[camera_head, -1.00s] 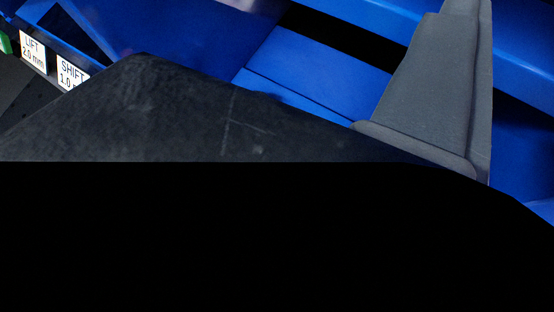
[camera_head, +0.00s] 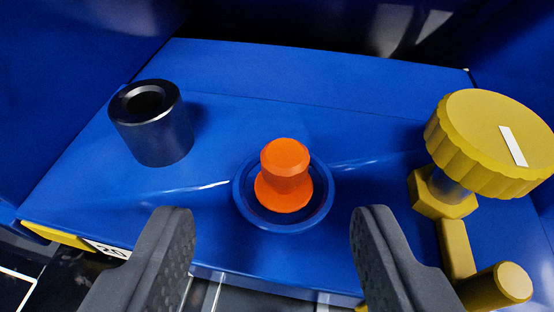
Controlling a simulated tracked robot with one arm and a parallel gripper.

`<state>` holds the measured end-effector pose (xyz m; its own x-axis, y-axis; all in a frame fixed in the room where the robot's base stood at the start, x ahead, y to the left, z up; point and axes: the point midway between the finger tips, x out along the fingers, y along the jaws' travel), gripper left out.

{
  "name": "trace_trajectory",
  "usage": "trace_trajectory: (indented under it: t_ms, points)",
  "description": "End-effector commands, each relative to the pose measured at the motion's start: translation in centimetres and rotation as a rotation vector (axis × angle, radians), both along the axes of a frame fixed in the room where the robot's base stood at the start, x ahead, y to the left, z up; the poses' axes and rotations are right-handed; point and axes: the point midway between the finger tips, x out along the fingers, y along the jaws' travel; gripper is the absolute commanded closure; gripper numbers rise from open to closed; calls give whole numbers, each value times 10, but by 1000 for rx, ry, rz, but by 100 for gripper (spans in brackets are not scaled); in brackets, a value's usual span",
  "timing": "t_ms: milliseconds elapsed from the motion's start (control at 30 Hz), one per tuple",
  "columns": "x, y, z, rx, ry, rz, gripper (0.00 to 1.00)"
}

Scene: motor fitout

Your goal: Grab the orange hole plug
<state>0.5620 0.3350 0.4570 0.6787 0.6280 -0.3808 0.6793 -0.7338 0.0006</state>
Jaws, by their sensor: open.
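The orange hole plug (camera_head: 285,172) stands upright in the middle of the view, with a narrower waist under its knob and a wider orange base. It sits in a round blue ring (camera_head: 241,207) on the blue surface. My gripper (camera_head: 275,225) is open and empty. Its two dark grey fingers come in from the bottom edge, one on each side of the plug. The fingertips appear lower in the picture than the plug and do not touch it.
A black hollow cylinder (camera_head: 160,130) stands on the blue surface (camera_head: 290,70) at the left. A yellow ribbed knob (camera_head: 480,140) with a white mark and a yellow lever (camera_head: 500,287) are at the right, close to the right finger. Blue walls rise at both sides.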

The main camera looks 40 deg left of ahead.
Motion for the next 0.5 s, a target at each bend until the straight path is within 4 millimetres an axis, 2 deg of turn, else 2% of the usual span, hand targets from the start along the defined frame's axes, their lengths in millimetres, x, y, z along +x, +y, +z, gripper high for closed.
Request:
trace_trajectory:
  t_ms: [200, 500]
  points:
    - [21, 22, -14, 0, -3, 5, 51]
    - [34, 33, -21, 0, 1, 2, 51]
